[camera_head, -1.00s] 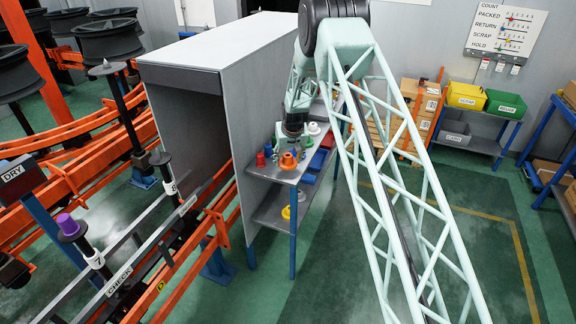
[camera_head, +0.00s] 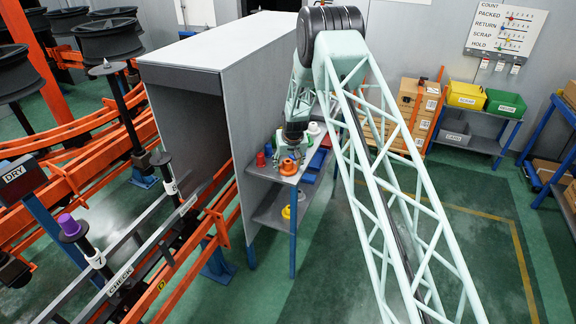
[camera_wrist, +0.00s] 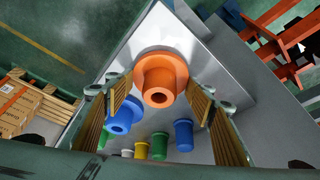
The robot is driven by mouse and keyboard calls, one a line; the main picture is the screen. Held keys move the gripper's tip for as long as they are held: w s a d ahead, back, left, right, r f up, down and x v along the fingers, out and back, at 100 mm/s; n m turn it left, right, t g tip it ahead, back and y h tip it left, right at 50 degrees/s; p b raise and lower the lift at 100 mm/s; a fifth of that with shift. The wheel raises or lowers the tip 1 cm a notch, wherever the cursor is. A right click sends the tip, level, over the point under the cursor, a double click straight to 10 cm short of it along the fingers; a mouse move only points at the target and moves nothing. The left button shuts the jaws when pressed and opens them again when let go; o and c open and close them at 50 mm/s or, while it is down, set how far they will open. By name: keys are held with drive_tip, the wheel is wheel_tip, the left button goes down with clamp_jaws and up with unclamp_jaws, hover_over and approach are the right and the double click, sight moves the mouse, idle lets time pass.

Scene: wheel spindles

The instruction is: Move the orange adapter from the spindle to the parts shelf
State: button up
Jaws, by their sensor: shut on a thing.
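The orange adapter (camera_wrist: 160,80) is a flanged ring with a raised collar and a hole. In the wrist view it sits between the fingertips of my gripper (camera_wrist: 161,96), which is shut on it. In the head view the orange adapter (camera_head: 288,168) is at the front corner of the parts shelf's top board (camera_head: 262,173), below my gripper (camera_head: 291,146). I cannot tell whether it touches the board or hangs just above it. The fingertips are too small to make out in the head view.
Several other adapters stand on the shelf, including a blue one (camera_wrist: 120,120) and a green one (camera_wrist: 158,145) near my fingers. A yellow ring (camera_head: 286,212) is on the lower board. A tall grey booth (camera_head: 232,90) stands left of the shelf. A purple adapter (camera_head: 68,225) is on a spindle.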

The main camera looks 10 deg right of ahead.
drive_tip(key=shift+f, duration=0.15)
drive_tip(key=o, duration=0.9)
drive_tip(key=shift+r, duration=0.25)
drive_tip(key=shift+b+v, duration=0.55)
drive_tip(key=shift+v, duration=5.35)
drive_tip(key=shift+s+r, duration=0.1)
